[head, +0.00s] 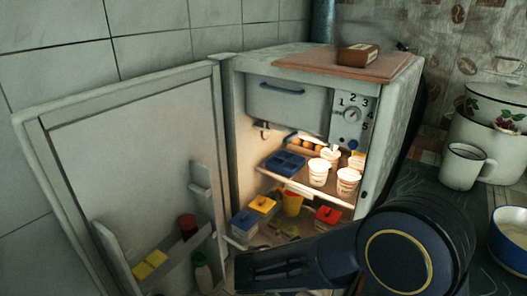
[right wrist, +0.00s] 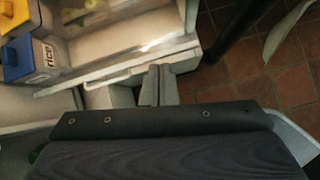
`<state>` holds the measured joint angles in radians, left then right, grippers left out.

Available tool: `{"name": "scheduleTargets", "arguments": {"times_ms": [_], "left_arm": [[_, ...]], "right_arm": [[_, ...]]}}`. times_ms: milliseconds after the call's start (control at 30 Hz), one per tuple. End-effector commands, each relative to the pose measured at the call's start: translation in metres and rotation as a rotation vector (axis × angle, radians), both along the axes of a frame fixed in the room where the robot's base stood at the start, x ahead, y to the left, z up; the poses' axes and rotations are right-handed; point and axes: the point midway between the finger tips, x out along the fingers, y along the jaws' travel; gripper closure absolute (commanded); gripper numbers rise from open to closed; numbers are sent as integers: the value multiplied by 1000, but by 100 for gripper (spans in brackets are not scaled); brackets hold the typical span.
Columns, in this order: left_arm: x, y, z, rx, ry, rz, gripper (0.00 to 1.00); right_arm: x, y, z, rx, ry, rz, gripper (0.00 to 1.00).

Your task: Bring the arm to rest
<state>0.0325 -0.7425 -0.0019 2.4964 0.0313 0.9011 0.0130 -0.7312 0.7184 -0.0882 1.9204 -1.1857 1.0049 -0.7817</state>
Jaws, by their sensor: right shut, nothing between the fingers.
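My right arm comes in at the lower right of the head view, its dark round joint in front. Its gripper (head: 262,268) points left and is shut with nothing in it. It shows in front of the bottom of the open fridge (head: 393,150); whether it touches anything there I cannot tell. In the right wrist view a dark, ribbed part of my own arm fills the bottom. My left gripper is out of view.
The fridge door (head: 140,165) stands open to the left. Inside are white cups (head: 318,172), a blue tray (head: 285,163) and lidded boxes (head: 262,205). At right are a mug (head: 461,167), a white pot (head: 490,140) and a blue pot (head: 508,250).

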Motion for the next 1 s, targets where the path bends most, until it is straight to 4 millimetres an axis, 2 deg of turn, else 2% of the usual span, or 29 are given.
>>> {"name": "scheduleTargets", "arguments": {"times_ms": [167, 367, 467, 633, 800, 1000], "left_arm": [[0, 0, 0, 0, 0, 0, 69], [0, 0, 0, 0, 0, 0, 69], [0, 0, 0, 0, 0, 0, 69], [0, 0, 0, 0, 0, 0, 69], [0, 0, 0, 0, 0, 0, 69], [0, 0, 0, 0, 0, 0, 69]], "right_arm": [[-11, -30, 14, 117, -1, -169, 100], [-36, -71, 33, 310, -9, -450, 100], [-57, -96, 44, 444, -18, -647, 100], [-111, -136, 66, 755, -51, -1105, 100], [-162, -151, 83, 1064, -90, -1535, 100], [-196, -149, 95, 1321, -119, -1860, 100]]}}
